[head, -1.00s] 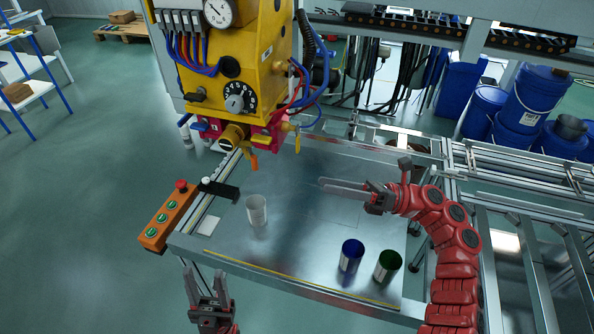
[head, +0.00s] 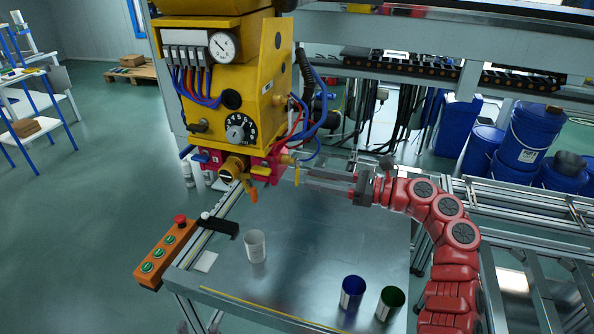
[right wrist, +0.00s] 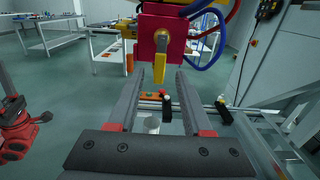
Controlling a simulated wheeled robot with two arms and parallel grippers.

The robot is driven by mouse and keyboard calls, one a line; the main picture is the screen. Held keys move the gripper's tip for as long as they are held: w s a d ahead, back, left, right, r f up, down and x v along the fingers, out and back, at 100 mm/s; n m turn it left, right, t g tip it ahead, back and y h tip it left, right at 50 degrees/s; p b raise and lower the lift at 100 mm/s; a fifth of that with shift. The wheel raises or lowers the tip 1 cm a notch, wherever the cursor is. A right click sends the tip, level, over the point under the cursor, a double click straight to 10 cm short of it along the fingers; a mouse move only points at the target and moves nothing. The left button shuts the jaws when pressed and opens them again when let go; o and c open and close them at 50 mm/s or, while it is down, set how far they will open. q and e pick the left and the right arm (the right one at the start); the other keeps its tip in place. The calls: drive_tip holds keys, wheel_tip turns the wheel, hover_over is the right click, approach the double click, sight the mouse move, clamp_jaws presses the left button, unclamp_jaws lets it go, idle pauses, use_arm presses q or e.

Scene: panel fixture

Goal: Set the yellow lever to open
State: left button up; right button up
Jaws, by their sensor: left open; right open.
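The yellow lever (head: 297,175) hangs down from the right side of the pink valve block (head: 262,168), under the yellow machine. In the right wrist view the yellow lever (right wrist: 167,106) points down below the pink block (right wrist: 160,38), framed between my finger pads. My right gripper (head: 308,180) is open and empty, with its fingertips close to the lever; whether they touch it I cannot tell. It also shows in the right wrist view (right wrist: 160,78). My left gripper (head: 203,324) is open at the bottom edge, mostly cut off, far from the lever.
An orange lever (head: 250,190) hangs left of the yellow one. Blue hoses (head: 318,115) run close above. A white cup (head: 255,246), a blue cup (head: 352,292) and a green cup (head: 390,303) stand on the metal table (head: 310,265). An orange button box (head: 165,254) sits at its left edge.

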sight(297, 185)
drive_tip(key=x, duration=0.5)
drive_tip(key=shift+w+a+p, duration=0.1)
drive_tip(key=shift+a+p, duration=0.15)
drive_tip(key=shift+p, duration=0.15)
clamp_jaws()
